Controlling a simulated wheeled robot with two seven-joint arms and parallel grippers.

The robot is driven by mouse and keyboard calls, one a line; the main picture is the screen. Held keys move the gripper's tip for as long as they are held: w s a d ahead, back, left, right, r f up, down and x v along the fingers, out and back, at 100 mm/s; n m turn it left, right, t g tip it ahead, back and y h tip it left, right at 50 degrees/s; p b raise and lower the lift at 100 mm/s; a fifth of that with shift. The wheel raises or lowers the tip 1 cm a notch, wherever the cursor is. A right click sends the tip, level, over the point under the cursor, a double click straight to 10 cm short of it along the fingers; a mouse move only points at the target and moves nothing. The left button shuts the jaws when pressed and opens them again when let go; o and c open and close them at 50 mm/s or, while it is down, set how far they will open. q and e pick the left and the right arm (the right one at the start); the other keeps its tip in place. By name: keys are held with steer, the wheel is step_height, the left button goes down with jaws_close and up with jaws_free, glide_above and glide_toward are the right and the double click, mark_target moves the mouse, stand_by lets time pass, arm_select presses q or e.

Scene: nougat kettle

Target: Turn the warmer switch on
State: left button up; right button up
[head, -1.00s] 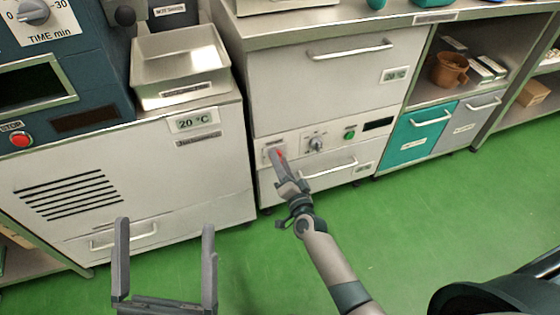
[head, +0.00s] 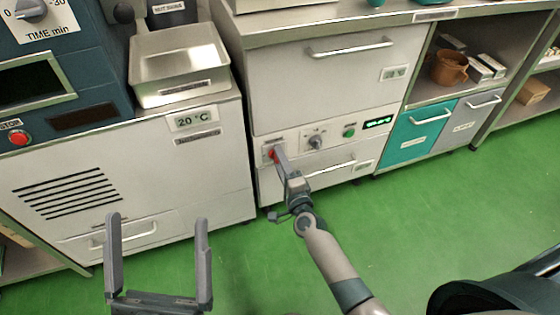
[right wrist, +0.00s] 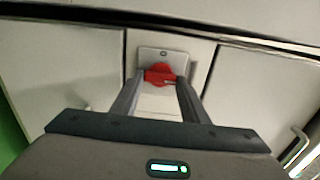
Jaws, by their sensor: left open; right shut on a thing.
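The warmer switch is a red knob (head: 270,156) on a pale plate at the left of the control panel on the warmer cabinet (head: 320,90). In the right wrist view the red knob (right wrist: 160,75) sits between my right fingertips. My right gripper (head: 278,152) is shut on it, and its fingers partly cover it in the head view. The panel's small display (head: 377,123) is lit with green characters. My left gripper (head: 158,219) is open and empty, low in front of the left cabinet.
A dial (head: 316,142) and a green button (head: 349,132) sit right of the switch. A drawer handle (head: 331,168) runs below the panel. A 20 °C cabinet (head: 200,165) stands at the left, teal and grey drawers at the right. The green floor in front is clear.

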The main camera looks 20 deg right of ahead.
arm_select(q)
steer(key=shift+f, duration=0.1)
steer(key=shift+d, duration=0.1)
arm_select(e)
steer(key=o, duration=1.1)
steer(key=shift+c, duration=0.2)
arm_select(q)
steer(key=f+g, duration=0.1)
steer(key=d+f+p, duration=0.1)
steer(key=f+g, duration=0.1)
steer(key=shift+w+d+f+g+y+p, duration=0.1)
steer(key=shift+d+f+g+y+p, duration=0.2)
steer(key=shift+d+f, duration=0.05)
arm_select(e)
steer(key=s, duration=1.7)
steer(key=shift+s+d, duration=0.2)
steer(key=shift+d, duration=0.1)
arm_select(q)
steer(key=shift+f, duration=0.15)
